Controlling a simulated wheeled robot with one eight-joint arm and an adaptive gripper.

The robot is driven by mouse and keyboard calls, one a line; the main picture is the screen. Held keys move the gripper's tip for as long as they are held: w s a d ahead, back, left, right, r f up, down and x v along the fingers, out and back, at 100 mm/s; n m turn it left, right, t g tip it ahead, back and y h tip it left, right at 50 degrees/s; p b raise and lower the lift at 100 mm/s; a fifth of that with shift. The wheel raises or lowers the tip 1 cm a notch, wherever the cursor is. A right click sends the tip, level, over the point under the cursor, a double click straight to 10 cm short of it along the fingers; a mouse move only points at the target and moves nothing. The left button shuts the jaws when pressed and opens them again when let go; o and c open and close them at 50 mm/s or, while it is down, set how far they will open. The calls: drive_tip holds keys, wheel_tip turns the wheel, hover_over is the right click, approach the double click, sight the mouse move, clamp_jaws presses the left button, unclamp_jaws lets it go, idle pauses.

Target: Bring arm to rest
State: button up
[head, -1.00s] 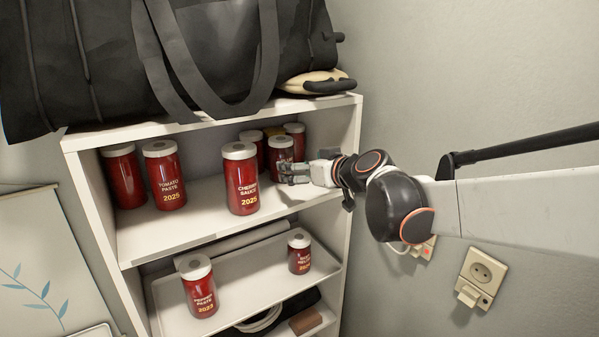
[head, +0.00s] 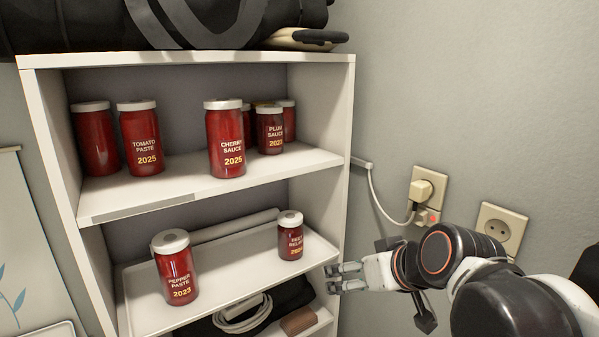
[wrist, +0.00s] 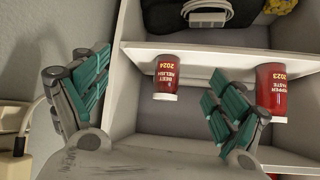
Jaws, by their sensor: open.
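My gripper (head: 346,278) is open and empty, in front of the right side of the white shelf unit (head: 343,130), level with the lower shelf. Its fingers also show wide apart in the wrist view (wrist: 155,105). On the upper shelf stand the tomato paste jar (head: 140,140), the cherry sauce jar (head: 225,140), the plum sauce jar (head: 269,130) and other red jars partly hidden behind. The pepper paste jar (head: 175,268) and the smaller beet relish jar (head: 290,237) stand upright on the lower shelf. My gripper is apart from all the jars.
A black bag (head: 100,25) lies on top of the unit. A cable and a brown block (head: 298,321) sit in the bottom compartment. Wall sockets (head: 500,228) and a plugged cord (head: 378,200) are on the right wall, behind my arm.

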drive_tip(key=s+d+f+m+g+h+b, duration=0.1)
drive_tip(key=s+d+f+h+b, duration=0.1)
drive_tip(key=s+d+f+b, duration=0.2)
drive_tip(key=s+d+f+m+g+h+b, duration=0.1)
drive_tip(key=s+d+f+b, duration=0.3)
drive_tip(key=s+f, duration=0.4)
wheel_tip(320, 180, down, 6)
drive_tip(key=shift+s+d+r+m+h+b, duration=0.25)
drive_tip(key=shift+s+d+m+h+b, duration=0.15)
drive_tip(key=shift+m, duration=0.3)
idle(0.5)
